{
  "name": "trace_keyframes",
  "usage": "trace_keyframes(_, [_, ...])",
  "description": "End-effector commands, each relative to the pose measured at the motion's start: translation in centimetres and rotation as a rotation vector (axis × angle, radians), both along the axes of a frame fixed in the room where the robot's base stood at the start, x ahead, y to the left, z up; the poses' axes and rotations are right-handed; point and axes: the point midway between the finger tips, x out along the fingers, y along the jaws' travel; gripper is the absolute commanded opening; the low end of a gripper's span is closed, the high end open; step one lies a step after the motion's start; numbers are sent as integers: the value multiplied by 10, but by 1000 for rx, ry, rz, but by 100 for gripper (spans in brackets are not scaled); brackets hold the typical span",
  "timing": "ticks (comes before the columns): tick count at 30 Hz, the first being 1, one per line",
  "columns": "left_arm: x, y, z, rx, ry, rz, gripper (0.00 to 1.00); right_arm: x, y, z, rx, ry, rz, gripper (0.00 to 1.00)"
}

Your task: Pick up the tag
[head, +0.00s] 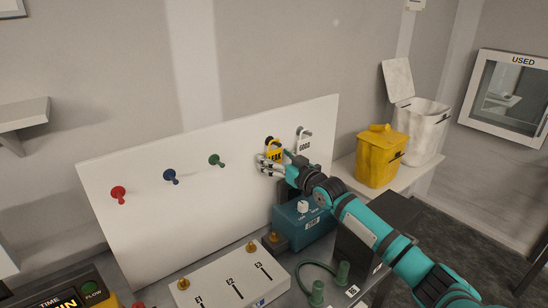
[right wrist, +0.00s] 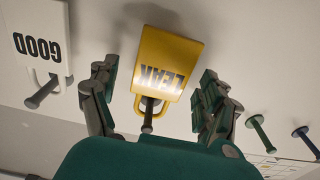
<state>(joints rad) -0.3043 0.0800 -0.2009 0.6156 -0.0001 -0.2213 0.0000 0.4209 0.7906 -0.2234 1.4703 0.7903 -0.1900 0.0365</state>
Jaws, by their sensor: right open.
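A yellow tag (head: 274,149) marked LEAK hangs from a peg on the white board. In the right wrist view the yellow tag (right wrist: 168,62) appears upside down, with the dark peg through its loop. My right gripper (head: 268,163) is open at the yellow tag. In the right wrist view its two fingers stand on either side of the tag, with visible gaps. A white tag (head: 303,143) marked GOOD hangs on the peg to the right. It also shows in the right wrist view (right wrist: 41,35). My left gripper is not in view.
The white board (head: 140,215) also carries red (head: 118,194), blue (head: 170,176) and green (head: 216,160) pegs. Below are a teal box (head: 290,232) and a white panel (head: 215,287) with slots. A yellow bin (head: 378,160) and a white bin (head: 424,125) stand at right.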

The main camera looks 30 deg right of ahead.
Motion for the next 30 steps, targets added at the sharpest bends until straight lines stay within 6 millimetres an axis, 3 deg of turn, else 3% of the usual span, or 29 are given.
trace_keyframes(2, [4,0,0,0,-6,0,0,0,0,0,0,0,0,79])
trace_keyframes(13, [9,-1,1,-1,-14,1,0,0,0,0,0,0,0,31])
trace_keyframes(23, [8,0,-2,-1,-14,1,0,0,0,2,0,-1,0,30])
trace_keyframes(28, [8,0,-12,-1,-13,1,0,-1,0,15,-1,-5,0,30])
trace_keyframes(30, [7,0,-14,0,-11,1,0,-12,-1,11,0,1,1,30])
